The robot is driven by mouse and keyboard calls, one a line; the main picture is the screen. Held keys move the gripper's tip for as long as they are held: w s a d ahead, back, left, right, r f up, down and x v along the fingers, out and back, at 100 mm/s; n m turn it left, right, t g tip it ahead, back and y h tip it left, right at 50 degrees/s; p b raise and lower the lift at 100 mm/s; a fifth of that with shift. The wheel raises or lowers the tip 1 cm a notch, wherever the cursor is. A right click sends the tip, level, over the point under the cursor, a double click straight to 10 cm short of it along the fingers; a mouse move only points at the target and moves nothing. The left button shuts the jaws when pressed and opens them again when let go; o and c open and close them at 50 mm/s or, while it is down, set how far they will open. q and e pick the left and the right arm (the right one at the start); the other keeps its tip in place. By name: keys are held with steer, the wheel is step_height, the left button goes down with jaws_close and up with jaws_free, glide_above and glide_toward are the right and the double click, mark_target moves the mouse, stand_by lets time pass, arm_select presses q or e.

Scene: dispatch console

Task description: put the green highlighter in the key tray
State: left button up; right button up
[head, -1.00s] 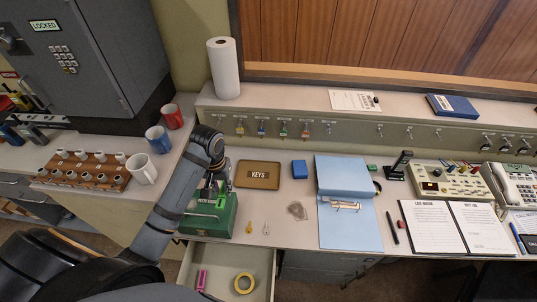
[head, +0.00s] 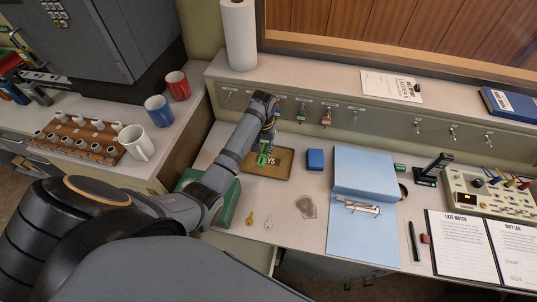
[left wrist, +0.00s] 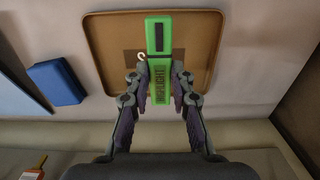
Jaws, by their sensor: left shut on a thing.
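The green highlighter (left wrist: 159,40) is held between the two fingers of my left gripper (left wrist: 160,88) in the left wrist view. In the head view my left gripper (head: 264,150) holds the highlighter (head: 263,158) above the left part of the key tray. The key tray (head: 283,172) is a flat brown tray with a raised rim, its KEYS label partly covered. Whether the highlighter touches the tray cannot be told. My right gripper is not in view.
A blue box (head: 315,159) stands right of the tray. Loose keys (head: 250,219) and a blue folder (head: 362,225) lie nearer the front. A green box (head: 228,205) is partly behind my left arm. A ledge with hanging keys (head: 327,116) runs behind the tray.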

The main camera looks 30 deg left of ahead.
mark_target(268, 159)
arm_select(q)
steer(key=w+f, duration=0.2)
steer(key=shift+w+d+f, duration=0.1)
steer(key=shift+f, duration=0.25)
steer(key=shift+w+d+f, duration=0.1)
steer(key=shift+w+f, duration=0.1)
steer(key=shift+f, duration=0.1)
step_height(268, 159, down, 3)
steer(key=shift+r, duration=0.2)
steer(key=shift+f, duration=0.2)
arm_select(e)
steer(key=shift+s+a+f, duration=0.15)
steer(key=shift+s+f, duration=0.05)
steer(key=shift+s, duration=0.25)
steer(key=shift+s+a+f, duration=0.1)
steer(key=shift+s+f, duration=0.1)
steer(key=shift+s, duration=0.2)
arm_select(q)
steer(key=o, duration=0.8)
steer(key=shift+f+b, duration=0.1)
steer(key=shift+b, duration=0.2)
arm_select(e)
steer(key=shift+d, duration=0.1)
